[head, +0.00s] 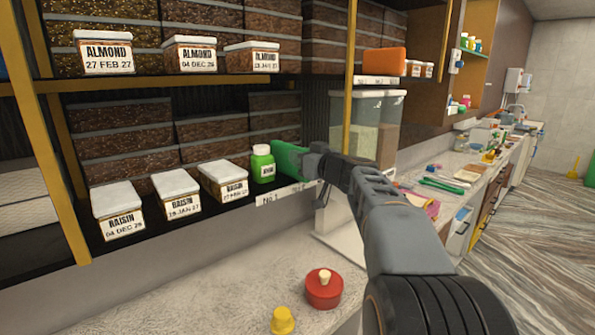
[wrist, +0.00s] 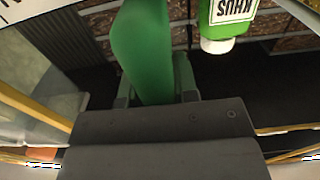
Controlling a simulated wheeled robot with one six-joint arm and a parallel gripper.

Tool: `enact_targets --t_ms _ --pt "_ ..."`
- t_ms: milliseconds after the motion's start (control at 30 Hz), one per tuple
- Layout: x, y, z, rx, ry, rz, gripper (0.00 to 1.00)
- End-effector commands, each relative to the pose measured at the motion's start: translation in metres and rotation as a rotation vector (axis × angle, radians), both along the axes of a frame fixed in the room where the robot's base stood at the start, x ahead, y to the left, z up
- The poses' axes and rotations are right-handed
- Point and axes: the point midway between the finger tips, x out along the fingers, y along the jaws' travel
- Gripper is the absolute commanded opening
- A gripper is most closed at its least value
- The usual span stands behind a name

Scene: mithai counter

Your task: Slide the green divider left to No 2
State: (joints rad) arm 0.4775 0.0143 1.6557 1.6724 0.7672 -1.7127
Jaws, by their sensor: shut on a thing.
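The green divider (head: 288,156) stands on the lower shelf, just right of a green KHUS bottle (head: 262,164). My gripper (head: 312,163) is shut on the divider from the right. In the wrist view the divider (wrist: 143,45) rises between my fingers, and the KHUS bottle (wrist: 222,22) shows beside it with a small gap. A white shelf label (head: 285,194) reading No 1 is on the shelf edge below the divider. A No 2 label (head: 377,80) shows on the upper shelf edge; I see none on the lower shelf.
Several RAISIN tubs (head: 170,193) stand left of the bottle on the lower shelf. Several ALMOND tubs (head: 190,54) stand on the shelf above. A yellow post (head: 350,70) rises near my arm. A red lidded pot (head: 324,288) and a yellow weight (head: 283,320) sit on the counter below.

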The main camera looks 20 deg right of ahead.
Motion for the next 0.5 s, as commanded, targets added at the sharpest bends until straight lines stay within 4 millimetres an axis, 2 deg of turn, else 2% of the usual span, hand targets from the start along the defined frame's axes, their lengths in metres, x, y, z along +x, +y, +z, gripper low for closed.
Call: enact_targets --t_ms 433,467,500 --pt "-0.0058 -0.002 0.0011 0.001 -0.002 -0.022 0.0" --pt "-0.0058 -0.0019 0.0011 0.001 -0.002 -0.022 0.28" --pt "-0.0058 -0.0017 0.001 0.001 -0.002 -0.021 0.32"
